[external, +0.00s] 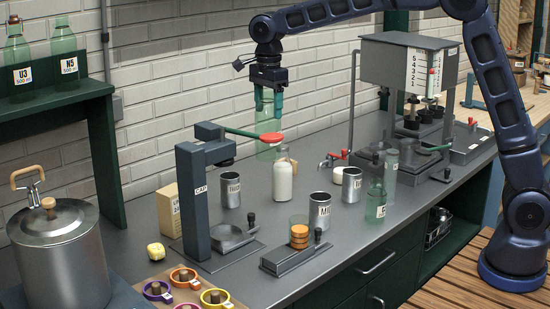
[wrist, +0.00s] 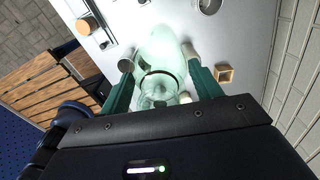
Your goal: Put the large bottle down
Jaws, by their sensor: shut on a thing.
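The large bottle (external: 266,149) is clear pale green glass and hangs upright below my gripper (external: 269,92) in the external view. Its lower part is partly behind a red-tipped lever. I cannot tell whether its base touches the counter (external: 330,143). In the wrist view the bottle (wrist: 158,48) lies between the two green fingers of my gripper (wrist: 160,92), which are shut on its neck.
A milk bottle (external: 282,180) stands close to the large bottle's right in the picture. Metal cups (external: 320,211), a dark press stand (external: 193,200) and a smaller green bottle (external: 376,203) crowd the counter. Two labelled bottles (external: 18,62) stand on the green shelf (external: 50,103).

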